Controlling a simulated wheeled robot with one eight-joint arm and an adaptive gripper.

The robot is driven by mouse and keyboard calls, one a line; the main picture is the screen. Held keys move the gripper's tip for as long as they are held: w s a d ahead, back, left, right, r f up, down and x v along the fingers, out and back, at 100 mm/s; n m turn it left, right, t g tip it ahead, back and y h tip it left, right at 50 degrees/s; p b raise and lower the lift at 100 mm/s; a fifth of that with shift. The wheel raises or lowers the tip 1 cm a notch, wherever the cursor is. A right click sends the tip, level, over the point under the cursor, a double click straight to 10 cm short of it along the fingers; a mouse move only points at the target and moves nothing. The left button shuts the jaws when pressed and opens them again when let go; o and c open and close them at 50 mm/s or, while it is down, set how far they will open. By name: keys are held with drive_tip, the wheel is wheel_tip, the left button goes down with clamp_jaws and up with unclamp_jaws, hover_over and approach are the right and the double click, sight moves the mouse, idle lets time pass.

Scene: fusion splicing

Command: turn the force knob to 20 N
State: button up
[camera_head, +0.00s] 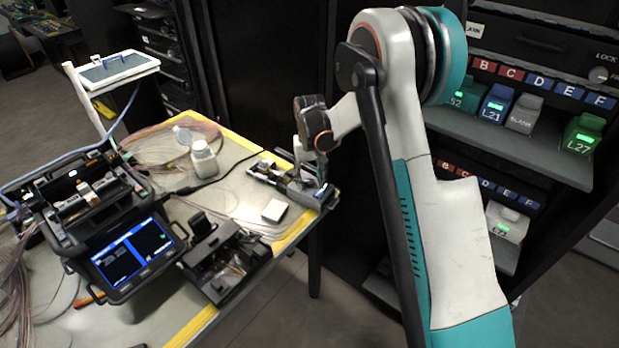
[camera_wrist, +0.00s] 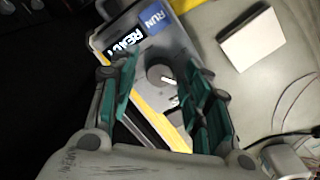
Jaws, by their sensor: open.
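The force knob (camera_wrist: 158,75) is a dark grey round knob with a white mark, on the top of a small grey device (camera_wrist: 178,48) in the wrist view. A lit READY display (camera_wrist: 125,41) and a blue RUN button (camera_wrist: 154,17) are beside it. The scale figures around the knob are too small to read. My gripper (camera_wrist: 158,63) is open, with a teal finger on either side of the knob. I cannot tell whether either finger touches it. In the head view the device (camera_head: 268,172) sits at the table's right corner, partly hidden by my gripper (camera_head: 306,172).
A white block (camera_head: 274,210) lies close beside the device. A white bottle (camera_head: 204,160), a fusion splicer (camera_head: 95,215) with a lit screen and a black tool tray (camera_head: 228,262) stand further left on the table (camera_head: 230,120). A dark rack (camera_head: 545,150) stands at the right.

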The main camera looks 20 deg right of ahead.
sight(310, 182)
wheel_tip(310, 182, up, 12)
idle(0.6)
drive_tip(key=s+r+t, duration=0.3)
drive_tip(key=s+r, duration=1.1)
drive_tip(key=s, duration=0.3)
drive_tip(key=s+f+n+t, duration=0.1)
drive_tip(key=s+t, duration=0.3)
drive_tip(key=s, duration=1.2)
drive_tip(key=shift+s+f, duration=0.4)
drive_tip(key=shift+f, duration=0.2)
